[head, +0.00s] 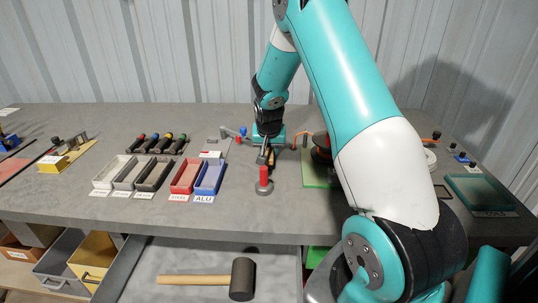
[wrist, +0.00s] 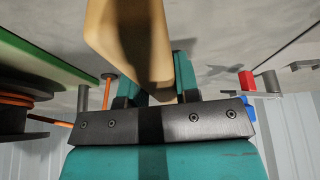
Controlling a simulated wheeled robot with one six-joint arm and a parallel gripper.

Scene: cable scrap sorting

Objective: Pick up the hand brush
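My gripper (head: 267,147) points down over the workbench, behind a red-topped post on a round grey base. In the wrist view my gripper (wrist: 160,78) has its two teal fingers on either side of a tan wooden piece, which looks like the handle of the hand brush (wrist: 125,35). The fingers appear closed against it. The handle runs out past the top of the picture and hides part of the left finger. In the head view only a small tan and dark bit of the brush (head: 262,157) shows below my gripper; its bristles cannot be made out.
The red-topped post (head: 263,180) stands just in front of my gripper. Red (head: 185,176) and blue (head: 210,178) trays lie left of it. A spool (head: 321,150) on a green mat stands to the right. A mallet (head: 215,280) lies lower down, in front of the bench.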

